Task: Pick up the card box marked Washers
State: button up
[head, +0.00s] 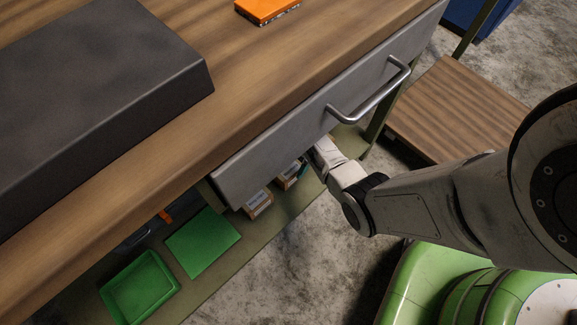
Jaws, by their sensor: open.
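Two small card boxes stand on the lower shelf under the drawer. One brown box (258,205) with a pale label is nearer the middle of the picture. The other box (289,176), with a pale label and a dark teal part beside it, is further right. The labels are too small to read, so I cannot tell which is marked Washers. My gripper (314,157) reaches in under the drawer, just right of the second box. It is open; the drawer hides part of it, and I cannot tell whether it touches the box.
The grey drawer front (290,135) with its bar handle (375,95) overhangs the boxes and gripper. The lower shelf (200,288) also holds a green tray (139,290) and a flat green mat (203,242). A dark block (100,90) and an orange case (265,9) lie on the benchtop.

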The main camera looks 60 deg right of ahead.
aim_at(290, 168)
jog(key=shift+b+x, duration=1.5)
jog(key=shift+x, duration=1.1)
jog(key=shift+s+f, duration=0.15)
jog(key=shift+f, duration=0.1)
jog(key=c, duration=1.2)
jog(key=shift+c, duration=0.2)
jog(key=shift+r, duration=0.1)
